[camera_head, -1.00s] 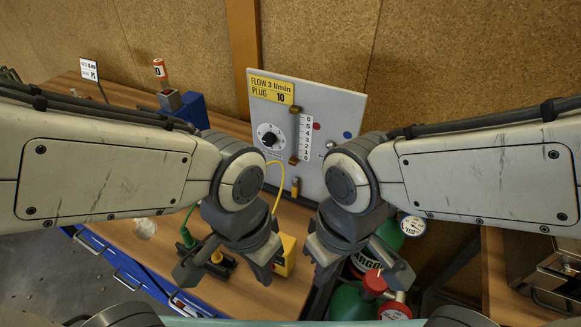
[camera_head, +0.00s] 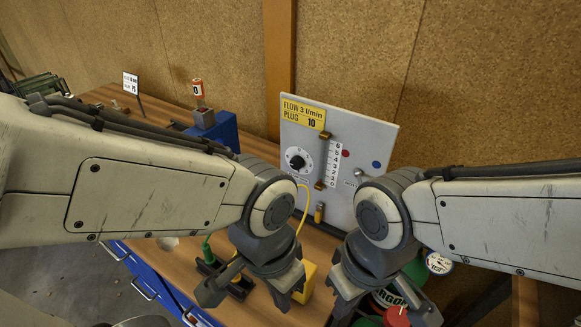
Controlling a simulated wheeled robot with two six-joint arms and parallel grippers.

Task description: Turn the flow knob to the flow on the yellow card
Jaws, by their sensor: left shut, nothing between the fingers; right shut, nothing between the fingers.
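The flow knob (camera_head: 297,161) is a black knob on a white round dial on the grey panel (camera_head: 374,128). Its exact setting is too small to read. The yellow card (camera_head: 304,112) at the panel's top left reads "FLOW 3 l/min, PLUG 10". A flow scale (camera_head: 332,164) with numbers from 0 to 6 stands right of the knob. My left gripper (camera_head: 246,292) is shut and empty, below and left of the panel. My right gripper (camera_head: 386,315) is shut and empty, below the panel. Both are apart from the knob.
A yellow cable (camera_head: 304,209) hangs in front of the panel towards a yellow box (camera_head: 306,283) on the wooden bench. A blue block (camera_head: 221,131) and a small sign (camera_head: 131,84) stand at the back left. Gas bottles with a gauge (camera_head: 438,263) stand at the lower right.

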